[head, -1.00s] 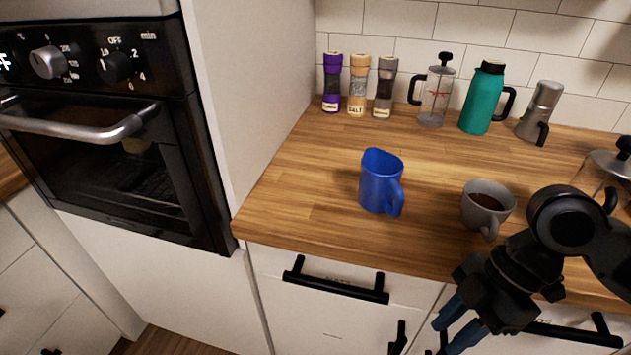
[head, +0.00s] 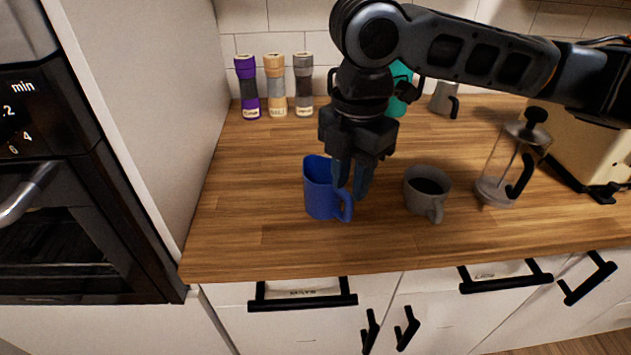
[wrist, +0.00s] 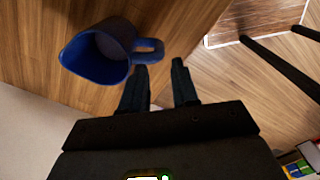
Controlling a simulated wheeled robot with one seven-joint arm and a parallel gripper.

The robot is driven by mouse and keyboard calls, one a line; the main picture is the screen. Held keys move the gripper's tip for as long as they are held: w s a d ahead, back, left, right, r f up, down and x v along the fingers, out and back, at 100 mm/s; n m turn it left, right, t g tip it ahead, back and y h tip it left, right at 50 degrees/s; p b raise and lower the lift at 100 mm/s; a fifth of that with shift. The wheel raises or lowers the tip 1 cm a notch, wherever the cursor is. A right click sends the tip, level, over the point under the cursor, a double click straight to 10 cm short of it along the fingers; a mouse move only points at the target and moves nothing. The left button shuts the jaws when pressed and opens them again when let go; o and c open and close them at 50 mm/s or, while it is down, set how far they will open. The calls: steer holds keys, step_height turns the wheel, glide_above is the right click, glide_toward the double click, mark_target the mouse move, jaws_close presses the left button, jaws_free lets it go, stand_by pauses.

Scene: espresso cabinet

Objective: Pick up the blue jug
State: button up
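The blue jug (head: 320,190) stands upright on the wooden counter, its handle towards the lower right in the head view. In the wrist view the jug (wrist: 97,55) is seen from above, its opening empty and its handle pointing right, just ahead of the fingertips. My gripper (head: 352,192) points down close to the jug's handle side. Its two blue-grey fingers are apart with nothing between them in the wrist view (wrist: 161,72). Whether a finger touches the handle cannot be told.
A grey mug (head: 425,190) with dark liquid stands close to the right of my gripper. A glass press (head: 497,188) is farther right. Three grinders (head: 276,87) and a teal flask (head: 399,92) stand at the back. The counter left of the jug is clear.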

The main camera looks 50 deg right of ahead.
mark_target(347, 223)
steer(key=shift+d+f+b, duration=0.15)
steer(key=shift+f+b, duration=0.55)
steer(key=shift+f, duration=3.15)
steer(key=shift+c, duration=0.3)
jaws_close()
